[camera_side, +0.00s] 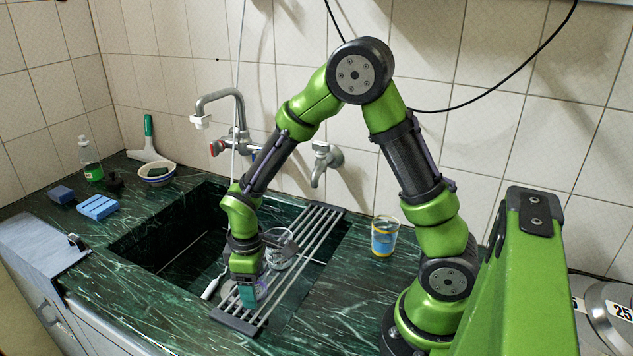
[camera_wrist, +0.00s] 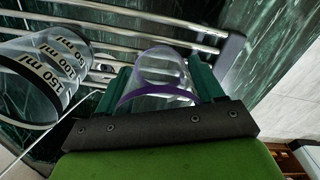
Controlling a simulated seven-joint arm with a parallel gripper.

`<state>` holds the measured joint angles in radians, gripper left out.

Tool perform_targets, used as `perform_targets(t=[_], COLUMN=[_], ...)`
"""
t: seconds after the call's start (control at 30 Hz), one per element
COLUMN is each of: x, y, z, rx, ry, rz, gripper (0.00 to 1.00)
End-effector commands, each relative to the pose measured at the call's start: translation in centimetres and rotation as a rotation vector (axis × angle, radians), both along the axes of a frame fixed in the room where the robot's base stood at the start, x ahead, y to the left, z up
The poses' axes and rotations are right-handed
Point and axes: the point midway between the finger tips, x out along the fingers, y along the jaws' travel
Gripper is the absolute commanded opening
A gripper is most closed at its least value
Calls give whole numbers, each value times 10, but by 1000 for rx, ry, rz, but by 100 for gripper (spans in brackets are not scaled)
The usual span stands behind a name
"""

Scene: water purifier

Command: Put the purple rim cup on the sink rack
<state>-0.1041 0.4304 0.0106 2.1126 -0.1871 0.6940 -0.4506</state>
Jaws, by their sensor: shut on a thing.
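The purple rim cup is clear with a purple band (camera_wrist: 155,95). In the wrist view it sits between the two teal fingers of my gripper (camera_wrist: 158,82), which is shut on it. In the side view the cup (camera_side: 262,289) is partly hidden behind my gripper (camera_side: 250,294), low at the near end of the sink rack. The sink rack (camera_side: 306,246) is a set of metal bars with dark end pieces across the sink; its bars also show behind the cup in the wrist view (camera_wrist: 125,39). I cannot tell whether the cup touches the bars.
A clear cup marked 150 ml (camera_wrist: 45,72) stands beside the held cup; it shows farther along the rack in the side view (camera_side: 281,250). A blue and yellow cup (camera_side: 384,238) stands on the counter to the right. The faucet (camera_side: 228,110) rises behind the sink.

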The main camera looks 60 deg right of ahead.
Motion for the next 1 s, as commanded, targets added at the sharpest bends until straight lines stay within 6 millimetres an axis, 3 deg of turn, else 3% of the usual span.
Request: perform_targets(t=[0.17, 0.2, 0.37, 0.73, 0.87, 1.0], x=[0, 0, 0, 1, 1, 2], y=[0, 0, 0, 0, 0, -1], z=[-4, -4, -4, 1, 20, 53], rx=[0, 0, 0, 1, 1, 2], ry=[1, 1, 0, -2, -6, -7], rz=[0, 0, 0, 0, -1, -2], gripper=[38, 69, 93, 93, 93, 93])
